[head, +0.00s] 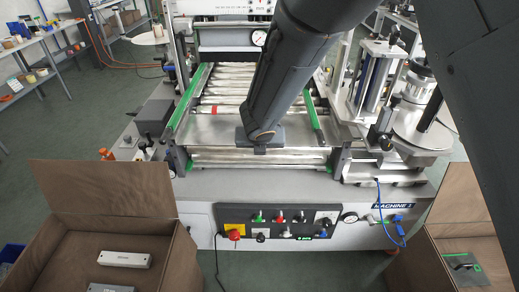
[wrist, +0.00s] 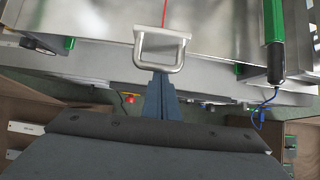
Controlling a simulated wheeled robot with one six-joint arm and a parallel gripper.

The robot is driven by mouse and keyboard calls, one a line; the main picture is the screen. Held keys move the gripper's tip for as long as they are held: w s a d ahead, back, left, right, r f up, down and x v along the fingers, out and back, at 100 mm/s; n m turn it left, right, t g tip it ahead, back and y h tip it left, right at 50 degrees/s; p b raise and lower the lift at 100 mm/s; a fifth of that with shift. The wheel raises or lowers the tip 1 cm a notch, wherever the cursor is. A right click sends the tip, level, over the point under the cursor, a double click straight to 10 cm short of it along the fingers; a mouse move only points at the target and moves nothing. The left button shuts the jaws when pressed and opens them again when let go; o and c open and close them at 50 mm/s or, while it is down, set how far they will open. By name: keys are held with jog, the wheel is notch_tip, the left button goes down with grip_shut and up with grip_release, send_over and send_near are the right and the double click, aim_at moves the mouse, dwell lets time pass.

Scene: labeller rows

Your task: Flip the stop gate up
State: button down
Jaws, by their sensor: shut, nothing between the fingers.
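A flat silver plate, which looks like the stop gate (head: 212,130), lies across the front of the roller bed on the machine. In the wrist view the same plate (wrist: 205,42) fills the top, with a thin red line on it. A metal loop handle (wrist: 160,65) stands at its front edge. My gripper (wrist: 160,76) is shut and empty, with its fingertips right at the handle's near bar. I cannot tell whether they touch it. In the head view my gripper (head: 260,148) is over the plate's front edge, and my arm hides part of the plate and rollers.
Green-edged rails (head: 187,98) flank the rollers. A control panel (head: 280,222) with knobs and a red button is below, with a blue cable (head: 385,215) at its right. Open cardboard boxes stand at front left (head: 110,190) and front right (head: 440,275). A reel unit (head: 415,120) stands right.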

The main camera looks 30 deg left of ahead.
jog(key=shift+w+a+r, duration=0.25)
jog(key=shift+w+r, duration=0.3)
jog(key=shift+r, duration=0.15)
jog(key=s+d+f+b, duration=0.2)
jog(key=s+f+b, duration=0.2)
jog(key=b, duration=0.1)
notch_tip(320, 180, up, 10)
jog(key=s+d+p, duration=0.1)
jog(key=s+p, duration=0.1)
jog(key=p, duration=0.2)
jog(key=shift+d, duration=0.25)
jog(key=shift+r, duration=0.1)
